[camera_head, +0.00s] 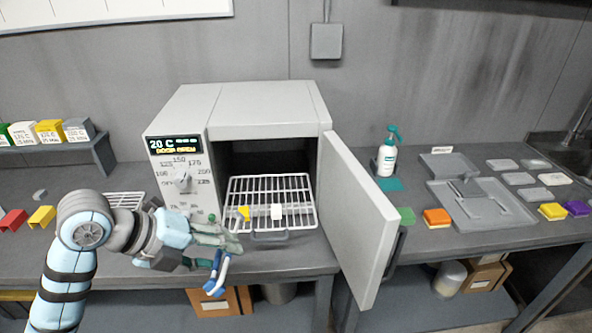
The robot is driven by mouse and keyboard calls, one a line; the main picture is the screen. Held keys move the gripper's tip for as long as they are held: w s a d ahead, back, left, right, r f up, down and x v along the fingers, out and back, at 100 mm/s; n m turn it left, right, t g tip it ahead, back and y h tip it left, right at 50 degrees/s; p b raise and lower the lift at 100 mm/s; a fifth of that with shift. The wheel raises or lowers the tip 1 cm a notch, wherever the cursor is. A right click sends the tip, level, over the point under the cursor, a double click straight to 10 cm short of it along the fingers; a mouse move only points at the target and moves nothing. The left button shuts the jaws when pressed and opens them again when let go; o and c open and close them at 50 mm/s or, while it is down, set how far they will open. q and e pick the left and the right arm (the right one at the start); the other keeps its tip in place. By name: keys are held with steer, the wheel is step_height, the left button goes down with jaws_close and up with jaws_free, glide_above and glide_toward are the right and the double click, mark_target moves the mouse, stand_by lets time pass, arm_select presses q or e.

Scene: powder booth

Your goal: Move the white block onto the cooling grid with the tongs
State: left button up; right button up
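The white block (277,211) sits on the pulled-out wire rack (300,188) of the open oven, right of a small yellow piece (244,213). A second wire grid, apparently the cooling grid (122,199), lies left of the oven, partly hidden behind my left arm. My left gripper (229,246) is in front of the oven, left of and nearer than the white block. It appears shut on a blue, V-shaped tool, apparently the tongs (216,276), which hangs past the bench's front edge. The exact finger contact is hard to make out. My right gripper is out of view.
The oven door (355,215) stands open, jutting forward right of the rack. Red (12,220) and yellow (42,217) pieces lie at far left. A spray bottle (387,156), grey tray (480,207) and coloured blocks stand right of the door.

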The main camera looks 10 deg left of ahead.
arm_select(q)
steer(key=w+a+y, duration=0.1)
steer(key=w, duration=0.3)
steer(key=w+a+r+n+p, duration=0.1)
steer(key=w+a, duration=0.1)
steer(key=w, duration=0.1)
steer(key=w+a+r+y, duration=0.1)
steer(key=w, duration=0.3)
steer(key=shift+w+a+n+y+p, duration=0.2)
steer(key=shift+w+n+y+p, duration=0.1)
steer(key=shift+w, duration=0.05)
steer(key=w+g+y, duration=0.1)
steer(key=w+g, duration=0.1)
steer(key=w, duration=0.3)
steer(key=d+m+g+y+p, duration=0.2)
steer(key=d+m, duration=0.3)
steer(key=d, duration=0.7)
steer(key=shift+d+r+m+y+p, duration=0.2)
steer(key=shift+r+m+y+p, duration=0.15)
steer(key=shift+y+p, duration=0.3)
steer(key=shift+o, duration=0.7)
steer(key=shift+s, duration=0.2)
